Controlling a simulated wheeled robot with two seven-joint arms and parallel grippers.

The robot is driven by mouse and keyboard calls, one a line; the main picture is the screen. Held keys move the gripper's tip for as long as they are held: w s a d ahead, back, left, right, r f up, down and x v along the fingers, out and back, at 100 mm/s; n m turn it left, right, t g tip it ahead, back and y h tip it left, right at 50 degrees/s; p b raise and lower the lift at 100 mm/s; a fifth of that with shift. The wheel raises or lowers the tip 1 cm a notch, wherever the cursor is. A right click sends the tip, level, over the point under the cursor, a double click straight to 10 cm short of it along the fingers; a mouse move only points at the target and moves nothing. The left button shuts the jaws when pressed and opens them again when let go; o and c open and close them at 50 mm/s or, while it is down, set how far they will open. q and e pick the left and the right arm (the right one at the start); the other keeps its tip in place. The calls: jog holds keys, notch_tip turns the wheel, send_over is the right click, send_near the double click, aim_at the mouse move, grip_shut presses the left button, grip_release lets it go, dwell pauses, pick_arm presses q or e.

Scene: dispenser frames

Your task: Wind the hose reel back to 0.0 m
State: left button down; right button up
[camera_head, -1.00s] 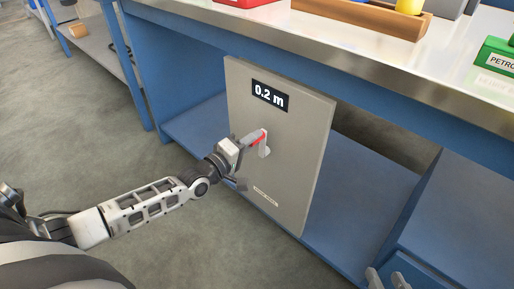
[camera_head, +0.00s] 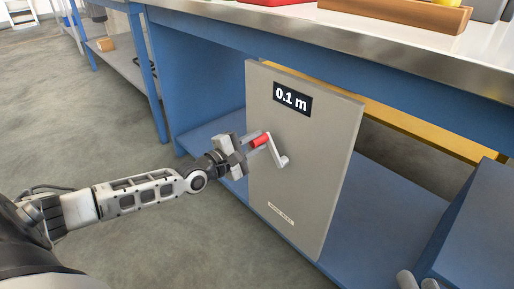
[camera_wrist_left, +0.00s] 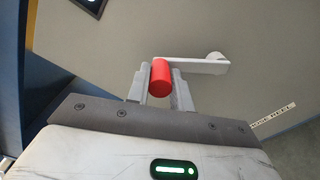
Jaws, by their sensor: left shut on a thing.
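The hose reel is a flat grey panel (camera_head: 310,185) under the workbench, with a dark display (camera_head: 292,99) reading 0.1 m. Its crank arm (camera_head: 278,152) ends in a red handle (camera_head: 261,140); the pivot is at the crank's lower right in the head view. My left gripper (camera_head: 249,144) is shut on the red handle. In the left wrist view the red handle (camera_wrist_left: 160,78) sits between the two fingers of my left gripper (camera_wrist_left: 158,88), and the light crank arm (camera_wrist_left: 200,66) runs right from it. My right gripper is not clearly seen.
The metal-edged bench top (camera_head: 400,48) overhangs the panel, with a wooden tray (camera_head: 395,14) on it. A blue lower shelf (camera_head: 385,235) lies beneath and a blue block (camera_head: 475,225) stands at the right. The floor at the left is open.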

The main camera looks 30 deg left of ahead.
pick_arm(q)
jog(key=shift+a+f, duration=0.1)
jog(key=shift+a, duration=0.05)
pick_arm(e)
jog(key=shift+r, duration=0.1)
pick_arm(q)
jog(key=c, duration=1.2)
grip_release()
jog(key=shift+c, duration=0.2)
jog(key=shift+s, duration=0.2)
jog(key=p+v, duration=0.6)
jog(key=v, duration=0.9)
jog(key=shift+s, duration=0.3)
pick_arm(e)
jog(key=shift+s+d+f+n+g+h, duration=0.2)
jog(key=shift+d+f+n+g+h, duration=0.4)
jog(key=shift+d+f+n+h, duration=0.35)
jog(key=shift+a, duration=0.15)
jog(key=shift+r, duration=0.1)
